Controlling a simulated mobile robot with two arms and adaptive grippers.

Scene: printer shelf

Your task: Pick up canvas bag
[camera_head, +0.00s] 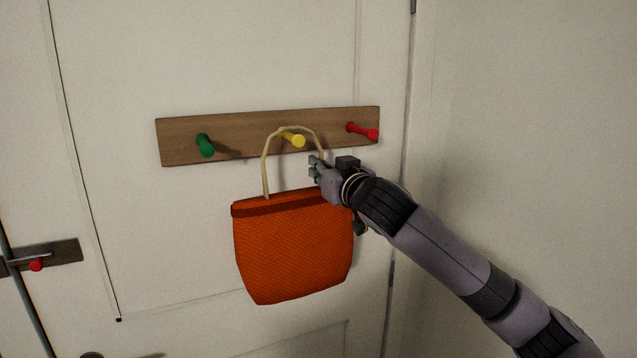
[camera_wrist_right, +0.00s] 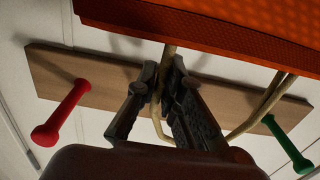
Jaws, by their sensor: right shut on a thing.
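The orange canvas bag (camera_head: 293,250) hangs by its beige handle (camera_head: 266,163) from the yellow peg (camera_head: 296,140) in the head view. My right gripper (camera_head: 316,168) is at the right side of the handle, just above the bag's top edge. In the right wrist view the bag (camera_wrist_right: 220,28) fills the top, and the fingers of my right gripper (camera_wrist_right: 163,80) are closed around a strand of the handle (camera_wrist_right: 168,60). The yellow peg is hidden in the wrist view. My left gripper is not in view.
The wooden rack (camera_head: 180,140) on the white door also carries a green peg (camera_head: 205,146) and a red peg (camera_head: 362,131), both bare. A metal bar with a small red knob (camera_head: 36,265) is at the left. A plain wall (camera_head: 530,120) stands at the right.

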